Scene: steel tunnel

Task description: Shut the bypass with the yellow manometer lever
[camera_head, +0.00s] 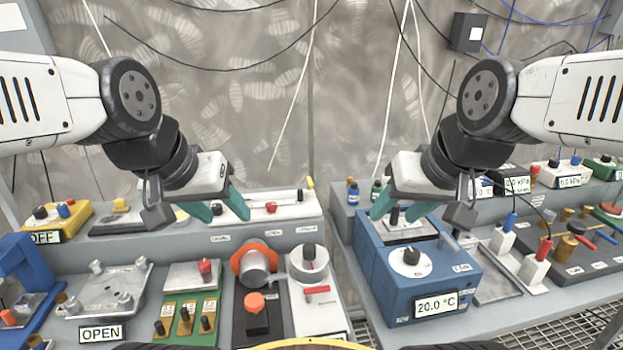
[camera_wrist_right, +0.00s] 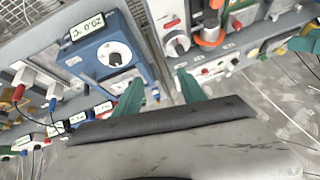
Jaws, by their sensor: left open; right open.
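A yellow box (camera_head: 72,222) with black, blue and red knobs stands on the raised shelf at the far left of the head view, with a label reading OFF (camera_head: 45,237). It looks like the yellow manometer, but which part is its bypass lever is too small to tell. My left gripper (camera_head: 219,209) is open and empty, in the air to the right of the yellow box. My right gripper (camera_head: 402,210) is open and empty above the blue 20.0 °C box (camera_head: 408,275). Its open teal fingers also show in the right wrist view (camera_wrist_right: 160,90).
Boxes with kPa displays (camera_head: 517,186) stand on the right back shelf. A metal plate (camera_head: 105,290), a green board (camera_head: 190,318), an orange-ringed cylinder (camera_head: 255,265) and a white box with a red lever (camera_head: 316,290) fill the left front bench. Cables hang along the back wall.

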